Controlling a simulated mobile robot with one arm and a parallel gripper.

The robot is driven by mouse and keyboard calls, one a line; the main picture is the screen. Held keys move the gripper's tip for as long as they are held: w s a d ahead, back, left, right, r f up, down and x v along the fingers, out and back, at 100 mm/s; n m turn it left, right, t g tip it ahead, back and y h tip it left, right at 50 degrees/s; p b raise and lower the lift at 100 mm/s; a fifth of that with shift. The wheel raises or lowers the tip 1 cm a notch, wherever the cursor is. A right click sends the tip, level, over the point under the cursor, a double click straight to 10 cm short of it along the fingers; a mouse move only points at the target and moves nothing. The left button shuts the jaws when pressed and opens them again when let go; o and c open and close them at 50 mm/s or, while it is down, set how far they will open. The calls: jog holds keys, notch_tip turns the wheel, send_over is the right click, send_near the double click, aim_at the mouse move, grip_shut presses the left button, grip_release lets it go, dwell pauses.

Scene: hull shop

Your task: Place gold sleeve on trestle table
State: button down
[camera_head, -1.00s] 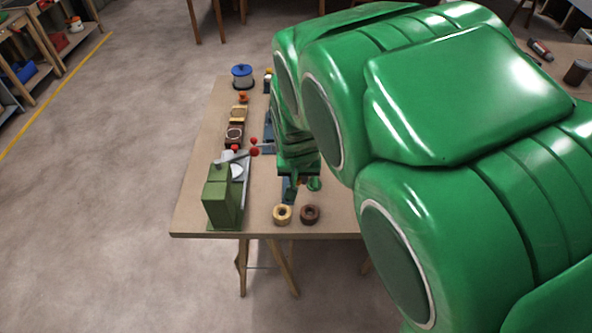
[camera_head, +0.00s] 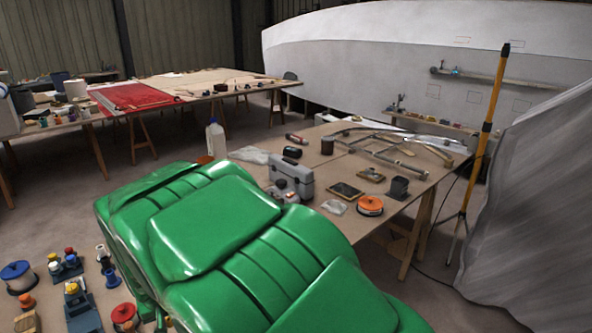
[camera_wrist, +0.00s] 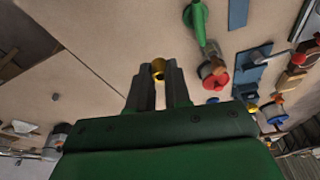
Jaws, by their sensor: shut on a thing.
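My gripper (camera_wrist: 157,76) is shut on the gold sleeve (camera_wrist: 158,67), a small yellow ring held between the dark fingertips in the wrist view. A beige tabletop shows behind it there; I cannot tell the height above it. In the head view my green arm fills the lower middle and hides the gripper and the sleeve. Another long table with trestle legs (camera_head: 215,79) stands at the back left.
Blue-based fixtures and a blue-topped spool (camera_head: 17,277) sit at the lower left. A red reel (camera_wrist: 214,76) and a blue plate (camera_wrist: 250,69) lie right of my gripper in the wrist view. A yellow pole (camera_head: 488,125) and grey draped sheet (camera_head: 535,205) stand at the right.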

jog(key=w+d+m+h, duration=0.2)
jog(key=w+d+m, duration=0.5)
jog(key=w+d, duration=2.35)
jog(key=shift+t, duration=0.4)
jog(key=shift+w+a+f, duration=0.55)
jog(key=shift+w+f, duration=1)
jog(key=shift+w, duration=0.7)
jog(key=shift+w+a+f, duration=0.55)
jog(key=shift+w+f, duration=1)
jog(key=shift+w, duration=0.7)
jog(key=shift+w+a+f, duration=0.55)
jog(key=shift+w+f, duration=1)
jog(key=shift+w, duration=0.7)
jog(key=shift+w+f, duration=0.3)
jog(key=shift+f, duration=1.6)
jog(key=shift+f, duration=0.1)
jog(key=c, duration=1.1)
grip_release()
